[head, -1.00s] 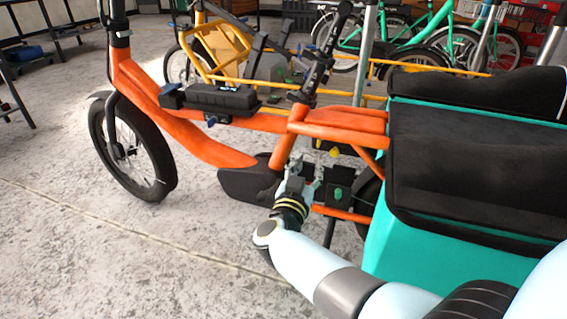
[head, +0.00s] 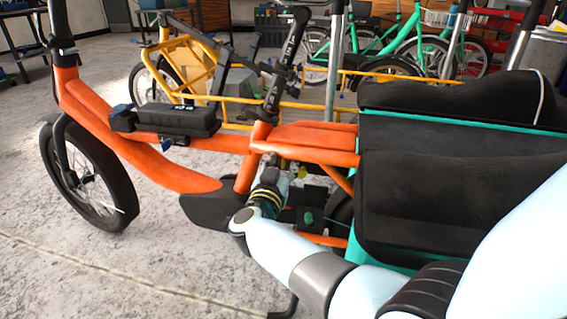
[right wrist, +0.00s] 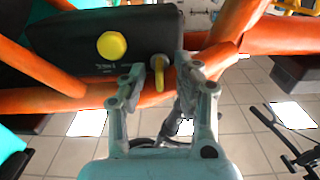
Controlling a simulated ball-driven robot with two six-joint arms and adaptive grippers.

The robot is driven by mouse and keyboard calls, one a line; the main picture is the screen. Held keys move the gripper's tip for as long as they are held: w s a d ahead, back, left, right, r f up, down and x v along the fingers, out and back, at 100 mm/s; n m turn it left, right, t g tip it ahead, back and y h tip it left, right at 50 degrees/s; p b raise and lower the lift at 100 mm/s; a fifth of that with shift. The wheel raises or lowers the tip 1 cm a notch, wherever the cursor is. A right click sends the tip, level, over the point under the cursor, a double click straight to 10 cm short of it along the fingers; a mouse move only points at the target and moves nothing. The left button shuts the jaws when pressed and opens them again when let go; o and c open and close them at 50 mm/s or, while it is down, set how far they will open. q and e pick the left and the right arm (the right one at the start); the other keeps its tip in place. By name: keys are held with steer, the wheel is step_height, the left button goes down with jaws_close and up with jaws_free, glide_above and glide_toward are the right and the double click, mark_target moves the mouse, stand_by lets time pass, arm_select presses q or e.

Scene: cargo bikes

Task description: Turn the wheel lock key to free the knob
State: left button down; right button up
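The wheel lock is a black box (right wrist: 85,42) on the orange bike frame in the right wrist view. A round yellow knob (right wrist: 112,46) sits on its face. A yellow key (right wrist: 158,74) stands at the box's edge, between the fingers of my right gripper (right wrist: 172,75). The left-hand finger is close to the key; I cannot tell if it touches. The other finger is apart from it, so the gripper is open around the key. In the head view my right gripper (head: 275,170) reaches in below the orange frame, its fingers largely hidden. My left gripper is out of view.
The orange cargo bike (head: 140,155) has a teal box with a black cover (head: 440,185) close to my right arm. A green knob (head: 308,218) on a black part sits below the gripper. Orange tubes (right wrist: 50,103) pass close to the fingers.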

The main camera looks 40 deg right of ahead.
jaws_close()
steer(key=shift+m, duration=1.3)
steer(key=m, duration=0.5)
steer(key=shift+s+f, duration=0.1)
steer(key=shift+s, duration=0.05)
steer(key=m+b, duration=0.1)
steer(key=m, duration=0.5)
steer(key=shift+f+m, duration=0.15)
steer(key=shift+m, duration=0.15)
steer(key=m, duration=0.2)
steer(key=shift+m+b, duration=0.3)
steer(key=shift+b, duration=0.05)
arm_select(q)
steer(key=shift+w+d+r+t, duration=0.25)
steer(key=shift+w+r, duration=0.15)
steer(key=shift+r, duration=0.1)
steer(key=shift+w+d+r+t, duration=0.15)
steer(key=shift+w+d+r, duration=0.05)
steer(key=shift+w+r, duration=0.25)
arm_select(e)
steer(key=shift+m, duration=0.4)
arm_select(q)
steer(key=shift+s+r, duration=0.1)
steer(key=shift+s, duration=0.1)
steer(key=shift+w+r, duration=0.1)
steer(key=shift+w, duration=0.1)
